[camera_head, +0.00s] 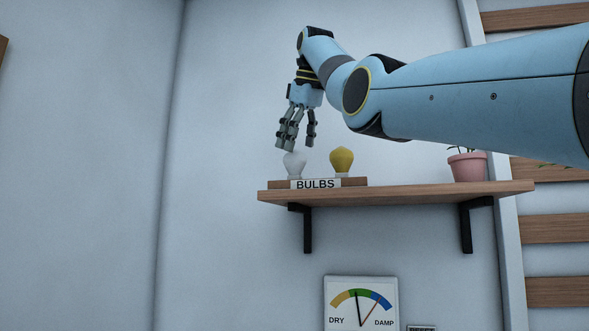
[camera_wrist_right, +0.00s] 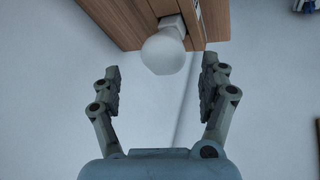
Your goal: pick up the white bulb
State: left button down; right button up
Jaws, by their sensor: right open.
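The white bulb (camera_head: 294,163) stands in a wooden holder labelled BULBS (camera_head: 316,184) on a wall shelf. In the right wrist view the white bulb (camera_wrist_right: 163,54) is round and lies between the lines of the two fingers, just beyond their tips. My right gripper (camera_head: 296,142) is open and points down from above, close over the white bulb. In the head view its fingers overlap the bulb's top edge; I cannot tell whether they touch it. The open fingers also show in the right wrist view (camera_wrist_right: 162,75), with nothing between them. My left gripper is not in view.
A yellow bulb (camera_head: 342,160) stands in the same holder, to the right of the white one. A pink pot (camera_head: 467,166) with a plant stands at the right of the shelf (camera_head: 400,191). A DRY/DAMP gauge (camera_head: 361,304) hangs below.

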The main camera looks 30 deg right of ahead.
aim_at(295, 160)
jog(key=p+x, duration=0.1)
jog(key=x, duration=0.4)
jog(key=shift+a+f, duration=0.15)
jog(key=shift+s, duration=0.2)
jog(key=c, duration=0.4)
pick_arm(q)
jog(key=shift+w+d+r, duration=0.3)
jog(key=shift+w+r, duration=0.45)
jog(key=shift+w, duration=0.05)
pick_arm(e)
jog(key=c, duration=0.9)
